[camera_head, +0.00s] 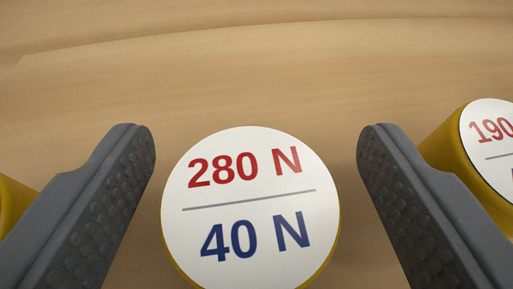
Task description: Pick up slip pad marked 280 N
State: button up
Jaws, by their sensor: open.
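The slip pad marked 280 N (250,208) is a round yellow piece with a white top face. The face reads "280 N" in red above a line and "40 N" in blue below it. It is in the lower middle of the view, and its lower edge is cut off. My gripper (256,150) is open, with one grey studded finger to the left of the pad and one to the right. Gaps show between the pad and both fingers, and nothing is held.
Another yellow pad with a white face reading "190" (491,130) stands at the right edge, just beyond the right finger. Part of a yellow object (12,204) shows at the left edge, beside the left finger. The wooden surface (250,75) behind is clear.

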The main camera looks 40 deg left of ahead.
jog(key=c, duration=1.1)
jog(key=shift+c, duration=0.2)
